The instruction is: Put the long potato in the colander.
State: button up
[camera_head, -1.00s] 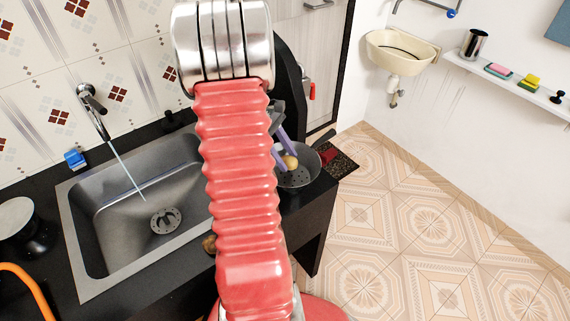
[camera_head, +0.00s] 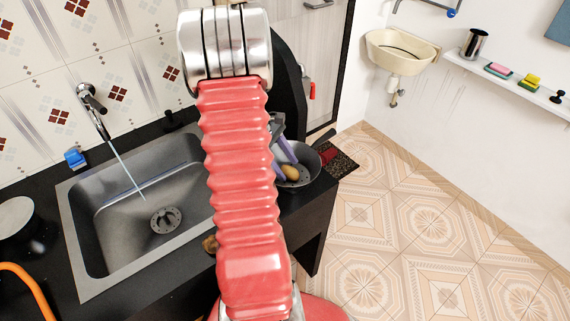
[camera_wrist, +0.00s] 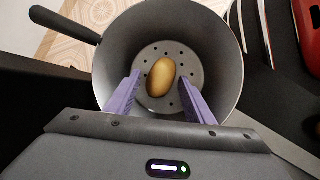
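The colander (camera_wrist: 215,65) is a grey pan with a perforated bottom and a dark handle. It also shows in the head view (camera_head: 312,165), partly hidden by my arm. The yellow-brown oblong potato (camera_wrist: 160,77) lies inside it on the holed bottom; in the head view the potato (camera_head: 291,173) shows just below my fingers. My gripper (camera_wrist: 160,84) has two purple fingers spread apart, reaching into the colander from its near side. Gaps show between the potato and both fingers. In the head view my gripper (camera_head: 283,153) is partly behind my arm.
A steel sink (camera_head: 110,215) with running water lies left of my arm. A brownish object (camera_head: 209,244) on the counter is mostly hidden by my arm. A red object (camera_wrist: 308,35) and pale curved strips are right of the colander. Open floor lies at right.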

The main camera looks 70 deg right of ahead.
jog(key=shift+o, duration=0.8)
jog(key=shift+r, duration=0.15)
jog(key=v, duration=1.2)
